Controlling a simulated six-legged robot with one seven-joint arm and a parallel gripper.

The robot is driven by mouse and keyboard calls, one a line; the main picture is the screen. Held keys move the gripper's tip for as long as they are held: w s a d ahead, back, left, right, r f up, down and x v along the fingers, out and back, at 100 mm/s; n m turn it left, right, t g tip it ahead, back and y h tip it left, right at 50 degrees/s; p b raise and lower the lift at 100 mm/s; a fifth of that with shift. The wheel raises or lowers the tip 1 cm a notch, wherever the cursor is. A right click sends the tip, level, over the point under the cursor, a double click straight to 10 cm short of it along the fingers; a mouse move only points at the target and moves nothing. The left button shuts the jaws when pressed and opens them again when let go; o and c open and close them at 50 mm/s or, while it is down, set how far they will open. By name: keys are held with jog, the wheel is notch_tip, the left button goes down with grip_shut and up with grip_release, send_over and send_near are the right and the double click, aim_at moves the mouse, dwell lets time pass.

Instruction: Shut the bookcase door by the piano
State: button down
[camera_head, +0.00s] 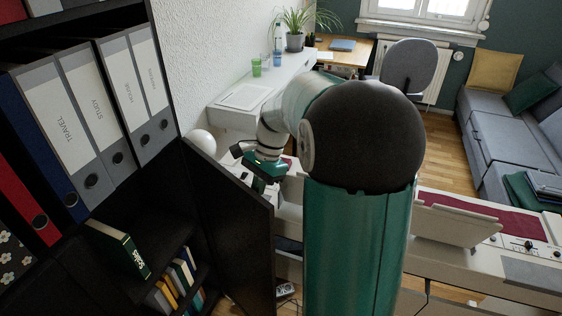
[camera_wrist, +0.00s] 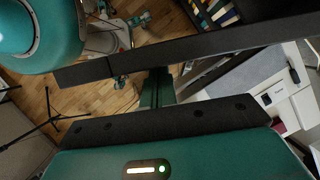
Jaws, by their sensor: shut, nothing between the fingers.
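The black bookcase door (camera_head: 236,235) stands open, swung out from the dark bookcase (camera_head: 150,215) at the left of the head view. In the wrist view, the door (camera_wrist: 200,48) shows as a long dark bar running across the picture. My gripper (camera_head: 260,184) is shut and empty, close to the upper free end of the door, on the side away from the shelves. In the wrist view, my gripper (camera_wrist: 157,88) points at the dark bar. I cannot tell whether the fingers touch the door. My own arm hides part of the piano behind it.
Binders (camera_head: 90,110) and books (camera_head: 178,280) fill the open shelves. The digital piano (camera_head: 470,235) stands close on the right. A white desk (camera_head: 240,105) is behind my arm. A grey sofa (camera_head: 490,130) stands far right, with bare wood floor (camera_head: 437,150) before it.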

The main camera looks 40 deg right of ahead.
jog(key=a+m+t, duration=0.2)
jog(key=a+m, duration=0.3)
jog(key=a, duration=1)
jog(key=w+a+m, duration=0.1)
jog(key=w+a, duration=0.3)
jog(key=a, duration=0.3)
jog(key=w+a+m+t, duration=0.1)
jog(key=w+a+m, duration=0.1)
jog(key=w+a, duration=0.2)
jog(key=shift+w+a+m+h, duration=0.2)
jog(key=shift+a+m+h, duration=0.15)
jog(key=shift+a, duration=1.1)
jog(key=shift+d, duration=0.1)
